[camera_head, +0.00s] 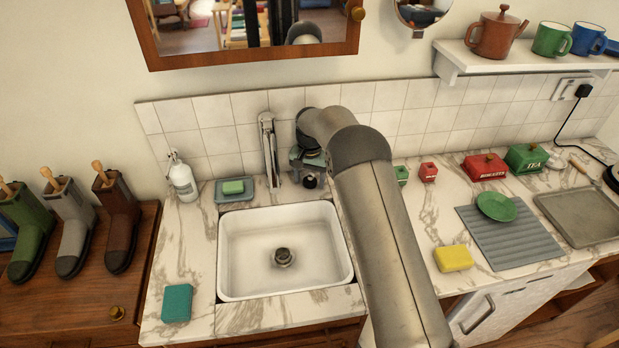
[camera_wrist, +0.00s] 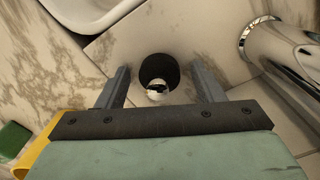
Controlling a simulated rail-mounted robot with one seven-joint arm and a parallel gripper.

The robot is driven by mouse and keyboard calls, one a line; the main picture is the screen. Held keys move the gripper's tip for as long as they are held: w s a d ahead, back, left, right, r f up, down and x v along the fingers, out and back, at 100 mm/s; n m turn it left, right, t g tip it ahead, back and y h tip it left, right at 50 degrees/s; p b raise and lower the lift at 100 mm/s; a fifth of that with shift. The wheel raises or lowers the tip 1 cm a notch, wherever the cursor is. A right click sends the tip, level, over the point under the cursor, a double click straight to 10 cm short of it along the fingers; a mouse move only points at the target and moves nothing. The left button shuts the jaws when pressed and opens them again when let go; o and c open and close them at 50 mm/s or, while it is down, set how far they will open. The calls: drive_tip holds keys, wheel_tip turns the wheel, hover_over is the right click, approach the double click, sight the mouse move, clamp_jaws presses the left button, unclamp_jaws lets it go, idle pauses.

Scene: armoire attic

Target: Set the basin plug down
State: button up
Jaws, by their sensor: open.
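The basin plug (camera_wrist: 157,70) is a black round piece with a pale, shiny top part. In the wrist view it rests on the marble counter (camera_wrist: 125,45) between my gripper's fingers, with a gap on each side. My gripper (camera_wrist: 162,87) is open and holds nothing. In the head view my gripper (camera_head: 310,166) is behind the basin, right of the tap, and a small dark shape below it looks like the plug (camera_head: 310,182). The white basin (camera_head: 240,278) is empty, with a dark metal drain (camera_head: 283,258) in its floor.
The chrome tap (camera_head: 268,150) stands close left of my gripper. A soap dish (camera_head: 221,196) with green soap and a soap bottle (camera_head: 183,178) are further left. A yellow sponge (camera_head: 454,258) and drying mat (camera_head: 535,245) lie right. The tiled wall is close behind.

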sight(310, 176)
wheel_tip(310, 176, up, 12)
drive_tip(key=b, duration=0.2)
drive_tip(key=shift+r, duration=0.15)
